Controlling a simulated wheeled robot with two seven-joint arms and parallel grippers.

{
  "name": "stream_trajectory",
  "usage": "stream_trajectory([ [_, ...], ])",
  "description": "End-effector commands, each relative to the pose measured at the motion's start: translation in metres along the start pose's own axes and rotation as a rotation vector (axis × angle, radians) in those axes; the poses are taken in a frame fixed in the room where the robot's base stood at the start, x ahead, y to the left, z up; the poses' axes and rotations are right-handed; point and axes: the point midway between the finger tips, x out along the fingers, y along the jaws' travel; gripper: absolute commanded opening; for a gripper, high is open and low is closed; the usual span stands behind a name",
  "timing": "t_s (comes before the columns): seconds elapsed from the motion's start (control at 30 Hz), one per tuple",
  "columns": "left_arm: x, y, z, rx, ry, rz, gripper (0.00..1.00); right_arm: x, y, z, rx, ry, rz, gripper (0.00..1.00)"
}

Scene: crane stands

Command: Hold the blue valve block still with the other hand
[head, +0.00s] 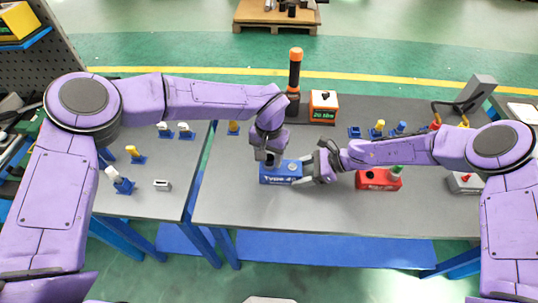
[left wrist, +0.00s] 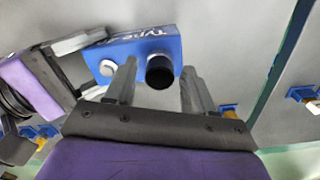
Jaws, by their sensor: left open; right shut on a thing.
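The blue valve block (head: 277,180), lettered "Type", lies on the grey table near the middle of the head view. In the left wrist view the block (left wrist: 135,47) carries a black round knob (left wrist: 160,74) and a white round button (left wrist: 107,67). My right gripper (head: 310,173) is shut on the block's right end; one of its fingers also shows in the left wrist view (left wrist: 78,42). My left gripper (head: 271,158) points down over the block. Its open fingers (left wrist: 158,82) stand on either side of the black knob, with gaps visible.
A red block with a green knob (head: 379,179) sits to the right of my right gripper. An orange-topped black tool (head: 295,72) and a box reading "20 lbs" (head: 323,107) stand behind. Small blue-based parts (head: 376,131) lie further right. The front table area is clear.

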Motion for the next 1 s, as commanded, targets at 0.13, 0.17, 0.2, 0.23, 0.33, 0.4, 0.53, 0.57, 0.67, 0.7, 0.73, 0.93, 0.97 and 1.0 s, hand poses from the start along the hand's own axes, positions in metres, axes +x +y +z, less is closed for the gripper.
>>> stream_trajectory([
  [0.13, -0.0001, 0.0001, 0.0000, 0.000, 0.000, 0.000, 0.54, 0.0000, -0.0001, 0.0008, -0.001, -0.001, 0.000, 0.27],
  [0.17, -0.0001, 0.0001, 0.0000, -0.001, 0.000, 0.000, 0.54, 0.0000, -0.0001, 0.0008, -0.001, -0.001, 0.000, 0.27],
  [0.2, -0.0001, 0.0001, 0.0000, -0.012, 0.000, 0.000, 0.54, -0.0001, -0.0001, 0.0008, -0.001, -0.001, 0.000, 0.27],
  [0.23, 0.0000, 0.0002, 0.0000, -0.037, 0.000, 0.000, 0.54, 0.0000, -0.0001, 0.0008, -0.001, -0.001, 0.000, 0.27],
  [0.33, 0.0002, 0.0007, 0.0000, -0.211, -0.001, 0.002, 0.54, 0.0000, -0.0001, 0.0008, -0.001, -0.001, 0.000, 0.27],
  [0.4, 0.0001, 0.0009, 0.0000, -0.337, -0.001, 0.001, 0.54, 0.0000, -0.0001, 0.0008, -0.001, -0.001, 0.000, 0.27],
  [0.53, 0.0000, 0.0008, -0.0001, -0.458, 0.000, 0.000, 0.54, 0.0000, 0.0000, 0.0008, -0.001, -0.001, 0.000, 0.27],
  [0.57, 0.0000, 0.0008, -0.0002, -0.483, 0.000, 0.000, 0.54, 0.0000, 0.0000, 0.0008, -0.001, -0.001, 0.000, 0.27],
  [0.67, -0.0001, 0.0013, -0.0004, -0.644, 0.000, 0.001, 0.54, 0.0000, 0.0000, 0.0007, -0.001, -0.001, 0.000, 0.27],
  [0.7, -0.0001, 0.0015, -0.0006, -0.721, 0.000, 0.001, 0.54, 0.0000, 0.0000, 0.0007, -0.001, -0.001, 0.001, 0.27],
  [0.73, -0.0001, 0.0016, -0.0007, -0.771, 0.000, 0.001, 0.54, 0.0000, 0.0000, 0.0007, -0.001, -0.001, 0.001, 0.27],
  [0.93, 0.0002, 0.0016, -0.0007, -0.970, -0.001, 0.000, 0.54, 0.0000, 0.0000, 0.0007, -0.001, -0.001, 0.001, 0.27],
  [0.97, 0.0002, 0.0016, -0.0007, -1.019, -0.001, 0.000, 0.54, 0.0000, 0.0000, 0.0007, -0.001, -0.001, 0.001, 0.27],
  [1.0, 0.0002, 0.0016, -0.0009, -1.097, -0.001, 0.000, 0.54, 0.0000, 0.0000, 0.0007, -0.001, -0.001, 0.001, 0.27],
])
